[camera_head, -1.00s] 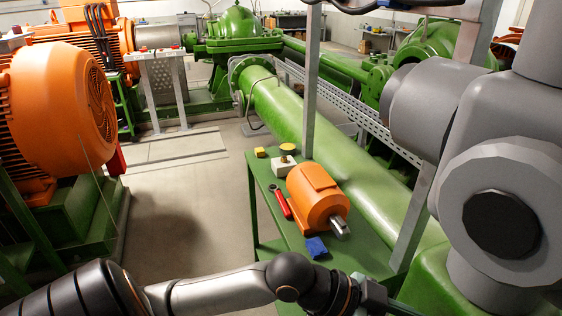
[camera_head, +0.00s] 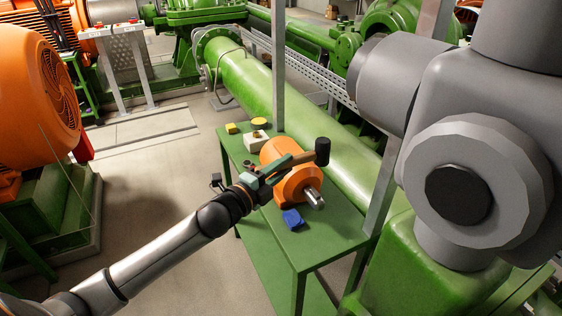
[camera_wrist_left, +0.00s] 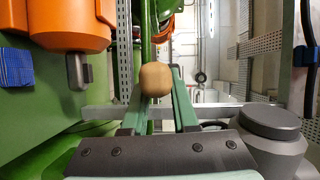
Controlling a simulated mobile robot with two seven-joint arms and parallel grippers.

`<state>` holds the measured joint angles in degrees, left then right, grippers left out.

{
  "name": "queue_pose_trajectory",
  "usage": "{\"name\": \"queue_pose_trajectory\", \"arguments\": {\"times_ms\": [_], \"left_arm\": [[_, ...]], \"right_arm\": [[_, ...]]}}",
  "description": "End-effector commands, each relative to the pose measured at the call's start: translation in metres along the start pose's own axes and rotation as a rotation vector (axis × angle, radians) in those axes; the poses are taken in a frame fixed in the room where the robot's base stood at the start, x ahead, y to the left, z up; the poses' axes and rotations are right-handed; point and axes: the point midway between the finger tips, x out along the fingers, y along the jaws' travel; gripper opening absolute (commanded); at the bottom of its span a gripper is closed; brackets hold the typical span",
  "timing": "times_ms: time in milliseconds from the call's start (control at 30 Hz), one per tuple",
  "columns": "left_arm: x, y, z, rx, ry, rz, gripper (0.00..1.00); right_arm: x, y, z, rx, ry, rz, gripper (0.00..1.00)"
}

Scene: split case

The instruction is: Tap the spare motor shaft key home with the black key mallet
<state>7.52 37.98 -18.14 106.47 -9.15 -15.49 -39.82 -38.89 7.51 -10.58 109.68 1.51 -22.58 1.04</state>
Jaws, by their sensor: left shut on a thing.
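My left gripper (camera_head: 284,164) is shut on the black key mallet (camera_head: 322,152), holding it above the orange spare motor (camera_head: 298,184). The mallet's black head points to the right, and its wooden handle end (camera_wrist_left: 155,78) shows between the green fingers in the left wrist view. The motor's metal shaft (camera_head: 314,198) points toward the front right, below and apart from the mallet head. In the left wrist view, a small dark piece (camera_wrist_left: 88,73) sits against the side of the shaft (camera_wrist_left: 75,72); it may be the key. My right gripper is out of view.
The motor lies on a green table (camera_head: 265,250). A blue cloth (camera_head: 292,218) lies in front of it. A yellow block (camera_head: 231,128) and a white box (camera_head: 256,142) stand at the back. A metal post (camera_head: 278,70) rises behind, with a large green pipe (camera_head: 325,130) alongside.

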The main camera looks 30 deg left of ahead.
Motion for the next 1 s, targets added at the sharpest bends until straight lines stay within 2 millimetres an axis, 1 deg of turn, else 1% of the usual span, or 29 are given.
{"name": "queue_pose_trajectory", "arguments": {"times_ms": [33,133,567,767,1000], "left_arm": [[0.002,-0.003,0.003,0.024,-0.001,-0.015,0.00],[0.003,-0.003,0.006,0.051,-0.002,-0.027,0.00],[0.001,-0.004,0.007,0.053,-0.002,-0.028,0.00],[0.001,0.013,0.008,0.052,-0.002,-0.029,0.00],[0.002,0.037,0.009,0.052,-0.004,-0.028,0.00]], "right_arm": [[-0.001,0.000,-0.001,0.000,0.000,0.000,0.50],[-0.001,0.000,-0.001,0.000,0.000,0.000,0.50],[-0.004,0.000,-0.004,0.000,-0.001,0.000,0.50],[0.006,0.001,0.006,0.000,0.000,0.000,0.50],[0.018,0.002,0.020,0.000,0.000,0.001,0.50]]}}
